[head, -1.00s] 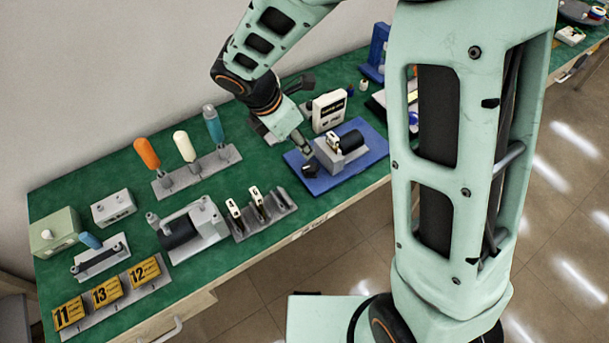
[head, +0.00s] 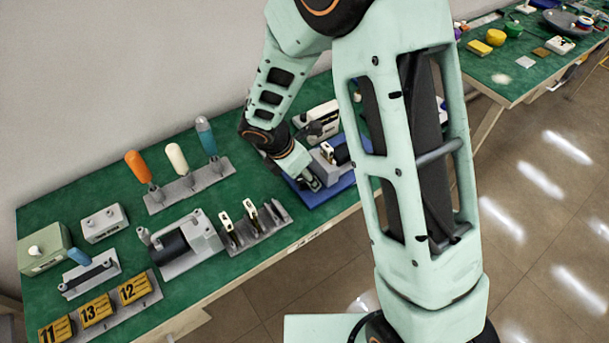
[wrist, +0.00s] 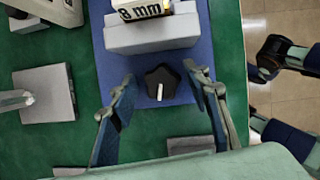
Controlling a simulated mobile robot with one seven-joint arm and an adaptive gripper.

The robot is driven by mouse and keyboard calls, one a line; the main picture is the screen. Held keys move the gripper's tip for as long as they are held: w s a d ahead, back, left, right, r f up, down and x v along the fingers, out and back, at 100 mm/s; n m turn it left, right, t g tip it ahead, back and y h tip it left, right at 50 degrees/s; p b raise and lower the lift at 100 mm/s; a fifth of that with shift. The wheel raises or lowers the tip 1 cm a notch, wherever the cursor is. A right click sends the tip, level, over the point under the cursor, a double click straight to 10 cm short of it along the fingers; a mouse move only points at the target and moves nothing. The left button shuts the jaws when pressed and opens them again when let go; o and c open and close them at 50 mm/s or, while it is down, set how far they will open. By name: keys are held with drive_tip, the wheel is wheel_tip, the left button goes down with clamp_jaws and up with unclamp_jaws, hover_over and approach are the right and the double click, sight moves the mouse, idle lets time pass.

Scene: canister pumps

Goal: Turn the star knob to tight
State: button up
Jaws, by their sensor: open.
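The star knob (wrist: 162,82) is black with a white pointer mark. In the wrist view it lies on the blue base plate (wrist: 188,22), just in front of a grey block (wrist: 152,35) that carries a white "8 mm" label. My gripper (wrist: 164,92) is open, with one finger on each side of the knob and a gap to it on both sides. The pointer mark points toward the bottom of the wrist view. In the head view my gripper (head: 308,182) is low over the blue plate's left end, and my arm hides the knob.
To the left on the green bench (head: 110,190) stand a rack with orange, white and blue handles (head: 188,185), a grey pump (head: 178,245) and black-and-yellow number plates (head: 97,310). A grey block (wrist: 45,94) lies left of my gripper in the wrist view.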

drive_tip(key=c, duration=1.2)
drive_tip(key=shift+o, duration=0.2)
drive_tip(key=shift+m, duration=0.3)
drive_tip(key=m+g, duration=0.1)
drive_tip(key=m, duration=0.2)
drive_tip(key=m+g+h, duration=0.1)
drive_tip(key=m, duration=0.2)
drive_tip(key=shift+w, duration=0.1)
drive_tip(key=m+g, duration=0.1)
drive_tip(key=m, duration=0.2)
drive_tip(key=shift+m+g, duration=0.9)
drive_tip(key=shift+m, duration=1.1)
